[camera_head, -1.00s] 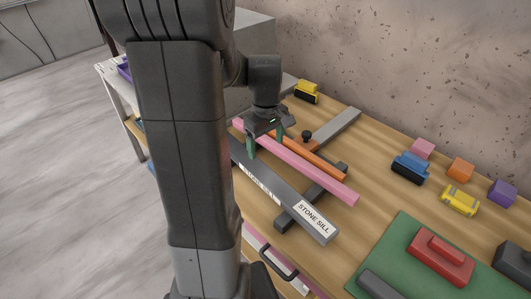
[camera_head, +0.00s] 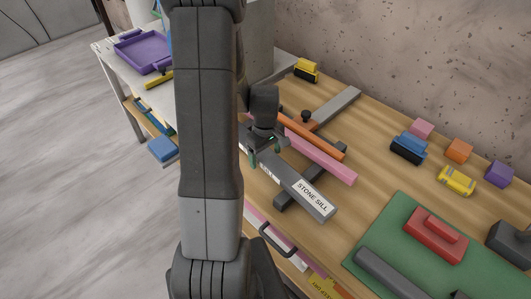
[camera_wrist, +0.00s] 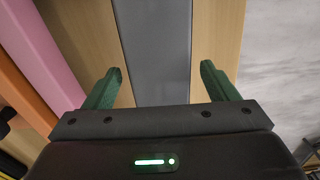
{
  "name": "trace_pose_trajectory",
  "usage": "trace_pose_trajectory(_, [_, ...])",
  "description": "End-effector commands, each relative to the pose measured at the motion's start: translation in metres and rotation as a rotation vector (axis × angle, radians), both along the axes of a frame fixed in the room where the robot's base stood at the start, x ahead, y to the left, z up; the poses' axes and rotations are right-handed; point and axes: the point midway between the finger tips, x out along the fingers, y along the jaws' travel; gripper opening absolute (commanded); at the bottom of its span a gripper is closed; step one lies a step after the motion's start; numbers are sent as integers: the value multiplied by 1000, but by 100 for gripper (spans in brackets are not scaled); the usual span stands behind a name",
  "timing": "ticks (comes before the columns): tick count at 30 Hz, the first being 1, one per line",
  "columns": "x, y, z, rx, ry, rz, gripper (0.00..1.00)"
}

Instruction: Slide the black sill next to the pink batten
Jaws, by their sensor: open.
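The black sill (camera_head: 298,190), a long dark grey bar labelled "STONE SILL", lies on the wooden bench. The pink batten (camera_head: 326,163) lies roughly parallel behind it, with a gap between them. My gripper (camera_head: 263,151) is over the sill in the head view, partly behind my arm. In the wrist view, the sill (camera_wrist: 155,45) runs between my open green fingers (camera_wrist: 158,82), with bare wood on both sides of it. The pink batten (camera_wrist: 42,45) is left of the left finger there. Whether the fingers reach down beside the sill is unclear.
An orange bar (camera_head: 318,139) lies behind the batten. A dark crossbar (camera_head: 326,156) passes under the bars, and a black knob (camera_head: 305,116) stands near a grey bar (camera_head: 337,105). A green mat (camera_head: 400,237) holds a red block (camera_head: 436,238). Small blocks line the wall side.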

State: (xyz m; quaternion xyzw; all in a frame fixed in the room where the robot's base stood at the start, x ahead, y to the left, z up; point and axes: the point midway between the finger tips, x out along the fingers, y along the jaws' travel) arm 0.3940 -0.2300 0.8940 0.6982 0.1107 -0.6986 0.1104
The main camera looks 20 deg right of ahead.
Motion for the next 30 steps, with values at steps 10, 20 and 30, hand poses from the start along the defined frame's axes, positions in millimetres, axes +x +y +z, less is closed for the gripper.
trace_pose_trajectory(10, [0,0,0,0,0,0,62])
trace_pose_trajectory(20, [0,0,0,0,0,0,0])
trace_pose_trajectory(30, [2,0,0,-1,-1,1,0])
